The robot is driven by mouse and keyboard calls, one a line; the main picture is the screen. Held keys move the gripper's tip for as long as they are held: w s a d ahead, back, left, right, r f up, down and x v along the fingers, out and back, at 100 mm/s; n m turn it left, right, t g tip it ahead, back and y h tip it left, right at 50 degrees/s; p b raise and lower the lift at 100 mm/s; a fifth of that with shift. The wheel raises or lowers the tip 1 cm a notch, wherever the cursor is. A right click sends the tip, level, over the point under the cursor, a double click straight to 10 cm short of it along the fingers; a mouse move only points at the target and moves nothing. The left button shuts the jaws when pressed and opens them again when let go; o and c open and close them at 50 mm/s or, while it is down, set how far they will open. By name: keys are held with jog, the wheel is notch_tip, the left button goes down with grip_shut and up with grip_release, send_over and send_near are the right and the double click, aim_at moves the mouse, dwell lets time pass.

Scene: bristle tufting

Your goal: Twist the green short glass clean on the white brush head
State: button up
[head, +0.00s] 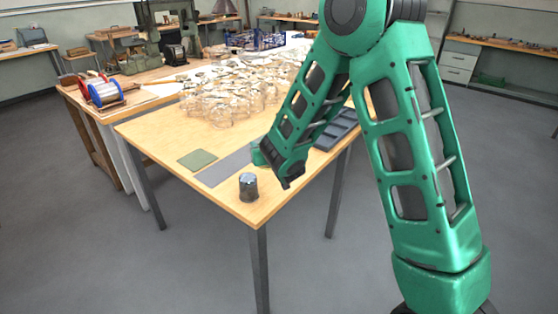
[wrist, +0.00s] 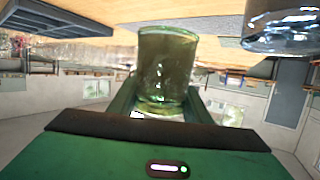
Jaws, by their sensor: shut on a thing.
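My gripper (wrist: 162,98) is shut on a short green glass (wrist: 165,62), which stands out between the two fingers in the wrist view. The glass is see-through with a murky green tint. In the head view my gripper (head: 262,153) is low over the front part of the wooden table, and its own arm largely hides what it holds. I cannot make out a white brush head in either view.
A dark, shiny cup-like thing (head: 248,187) stands near the table's front corner. It looks like the glassy thing (wrist: 283,28) in the wrist view. A grey mat (head: 222,170), a green mat (head: 197,159), a grey tray (head: 340,130) and many clear glasses (head: 225,103) are also on the table.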

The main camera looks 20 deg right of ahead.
jog(key=d+f, duration=0.1)
jog(key=w+d+f, duration=0.1)
jog(key=d, duration=0.1)
jog(key=w+d+f, duration=0.1)
jog(key=d, duration=0.1)
jog(key=shift+w+d+f, duration=0.1)
jog(key=shift+d+f, duration=0.1)
jog(key=shift+d, duration=0.05)
jog(key=shift+f, duration=1.8)
jog(key=shift+f, duration=0.15)
jog(key=o, duration=1.2)
